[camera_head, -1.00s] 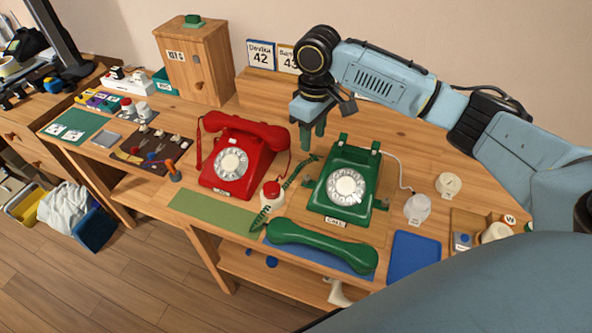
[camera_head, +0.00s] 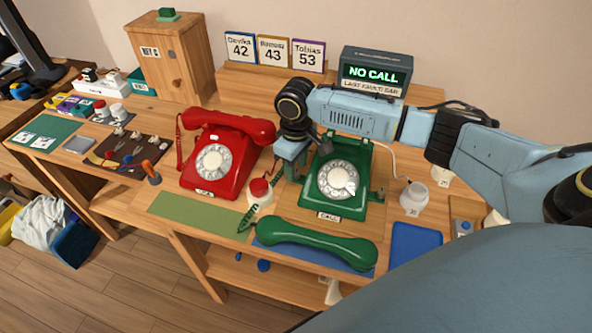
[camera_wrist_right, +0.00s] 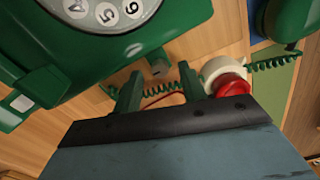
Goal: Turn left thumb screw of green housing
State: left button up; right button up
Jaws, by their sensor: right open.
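The green telephone housing (camera_head: 322,199) with its white dial (camera_head: 337,180) stands on the bench, its handset (camera_head: 318,243) lying off in front of it. My right gripper (camera_head: 289,168) is low at the housing's left side, pointing down. In the right wrist view, the housing (camera_wrist_right: 175,22) fills the upper left. A small dark green knob (camera_wrist_right: 158,67), seemingly the left thumb screw, sticks out from its side. The open, empty fingers of the right gripper (camera_wrist_right: 160,88) are on either side of the knob's line, apparently just short of it. My left gripper is out of view.
A red telephone (camera_head: 228,150) stands close to the left. A "NO CALL" display (camera_head: 374,74) stands behind.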

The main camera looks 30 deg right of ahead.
jog(key=shift+f, duration=0.7)
